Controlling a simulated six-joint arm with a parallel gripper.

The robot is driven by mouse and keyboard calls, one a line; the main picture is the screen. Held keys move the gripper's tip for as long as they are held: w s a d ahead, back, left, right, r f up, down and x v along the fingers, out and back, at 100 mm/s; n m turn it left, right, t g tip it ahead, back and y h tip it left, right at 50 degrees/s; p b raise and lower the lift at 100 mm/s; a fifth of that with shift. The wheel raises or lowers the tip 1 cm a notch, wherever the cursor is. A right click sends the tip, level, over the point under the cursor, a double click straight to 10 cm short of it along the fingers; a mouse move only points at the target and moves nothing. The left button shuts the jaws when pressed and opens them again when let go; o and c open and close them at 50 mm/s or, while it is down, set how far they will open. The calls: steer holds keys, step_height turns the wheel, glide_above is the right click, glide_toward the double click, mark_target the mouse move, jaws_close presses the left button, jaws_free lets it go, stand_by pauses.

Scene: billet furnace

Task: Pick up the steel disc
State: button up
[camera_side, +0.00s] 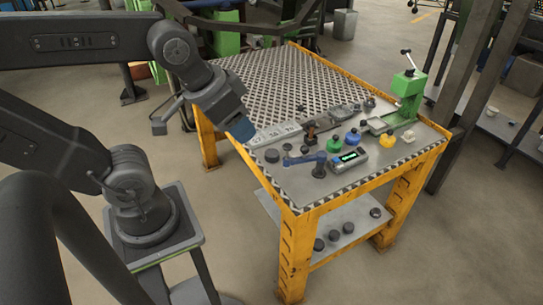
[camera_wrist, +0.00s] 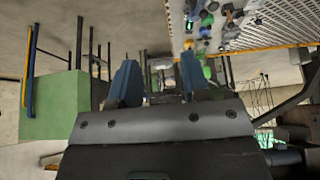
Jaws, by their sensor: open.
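A dark round disc (camera_side: 271,155) lies flat on the near left part of the yellow-framed worktable (camera_side: 297,190); I cannot tell for certain whether it is the steel disc. Several similar dark discs (camera_side: 333,236) lie on the table's lower shelf. My gripper (camera_side: 243,130) hangs at the table's left edge, above and left of the disc on top. In the wrist view my gripper (camera_wrist: 160,80) shows two blue fingers spread apart with nothing between them. The small items at the top of the wrist view are too blurred to pick out a disc.
Numbered plates (camera_side: 275,132), a blue-handled tool (camera_side: 304,158), a meter (camera_side: 348,159), a green bottle (camera_side: 334,144) and a yellow one (camera_side: 386,140) crowd the near half. A green press (camera_side: 408,88) stands at the right.

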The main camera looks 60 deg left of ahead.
stand_by(0.5)
steer(key=o, duration=0.7)
steer(key=shift+o, duration=0.2)
steer(key=m+g+y, duration=0.4)
steer(key=m, duration=1.8)
glide_above(272, 153)
steer(key=d, duration=0.1)
steer(key=f, duration=2.2)
steer(key=shift+s+d+f, duration=0.15)
steer(key=shift+s+f, duration=0.1)
steer(key=shift+f, duration=0.05)
step_height(272, 153, down, 3)
steer(key=shift+f, duration=1.15)
steer(key=shift+d+x, duration=0.2)
steer(key=shift+x, duration=2)
